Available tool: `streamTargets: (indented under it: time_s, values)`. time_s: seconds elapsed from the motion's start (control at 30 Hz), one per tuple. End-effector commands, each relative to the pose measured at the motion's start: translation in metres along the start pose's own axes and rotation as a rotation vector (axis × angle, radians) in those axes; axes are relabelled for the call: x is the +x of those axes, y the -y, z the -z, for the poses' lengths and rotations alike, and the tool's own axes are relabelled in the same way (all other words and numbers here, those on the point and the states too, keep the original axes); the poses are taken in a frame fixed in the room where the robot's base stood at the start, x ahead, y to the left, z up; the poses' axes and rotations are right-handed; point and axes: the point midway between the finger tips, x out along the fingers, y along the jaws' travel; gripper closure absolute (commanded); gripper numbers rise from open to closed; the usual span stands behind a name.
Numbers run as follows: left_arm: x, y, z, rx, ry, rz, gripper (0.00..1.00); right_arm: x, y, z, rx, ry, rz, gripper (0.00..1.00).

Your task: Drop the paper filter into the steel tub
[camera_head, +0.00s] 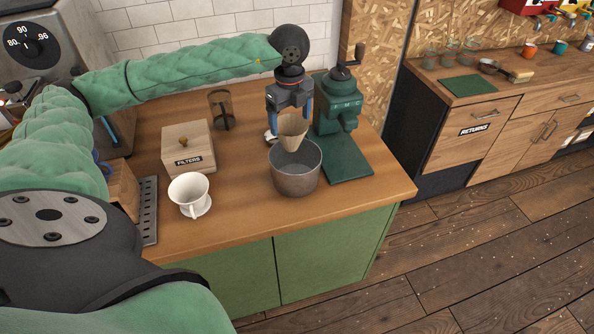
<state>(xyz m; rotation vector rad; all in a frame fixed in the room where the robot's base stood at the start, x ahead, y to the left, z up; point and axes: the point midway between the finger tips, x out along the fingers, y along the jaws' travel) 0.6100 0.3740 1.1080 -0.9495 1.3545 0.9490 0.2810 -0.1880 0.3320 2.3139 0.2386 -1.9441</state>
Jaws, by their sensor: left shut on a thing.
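My left gripper (289,112) is shut on the paper filter (292,133), a tan cone with its point down. The filter hangs over the steel tub (295,182), a round grey open tub on the wooden counter. In the picture the filter's lower tip overlaps the tub's opening near the back rim. Whether the tip touches the tub cannot be told. The inside bottom of the tub is mostly hidden. My right gripper is not in view.
A green grinder (341,115) on a green base stands right of the tub. The front of the counter (235,220) is clear.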

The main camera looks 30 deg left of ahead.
Motion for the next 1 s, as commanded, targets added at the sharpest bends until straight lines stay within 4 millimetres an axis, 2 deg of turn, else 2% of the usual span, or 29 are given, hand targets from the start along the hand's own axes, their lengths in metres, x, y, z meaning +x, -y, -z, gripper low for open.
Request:
streamTargets:
  time_s: [0.17,0.2,0.3,0.47,0.67,0.77,1.0]
  values:
    - [0.0,0.0,0.0,0.0,0.0,0.0,0.48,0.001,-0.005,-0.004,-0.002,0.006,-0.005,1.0]
    - [0.0,0.0,0.0,0.0,0.0,0.0,0.15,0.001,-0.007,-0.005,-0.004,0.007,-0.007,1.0]
    - [0.0,0.0,0.0,0.0,0.0,0.0,0.0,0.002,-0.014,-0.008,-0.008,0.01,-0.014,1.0]
    - [0.0,0.0,0.0,0.0,0.0,0.0,0.0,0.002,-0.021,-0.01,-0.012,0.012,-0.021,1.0]
    - [-0.007,0.0,0.0,0.0,0.0,0.0,0.0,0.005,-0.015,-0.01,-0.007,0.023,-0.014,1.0]
    - [-0.018,0.001,0.0,-0.001,0.001,0.003,0.0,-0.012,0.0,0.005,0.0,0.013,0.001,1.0]
    - [-0.051,0.0,0.0,0.0,0.001,0.002,0.0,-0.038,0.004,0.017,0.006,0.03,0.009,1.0]
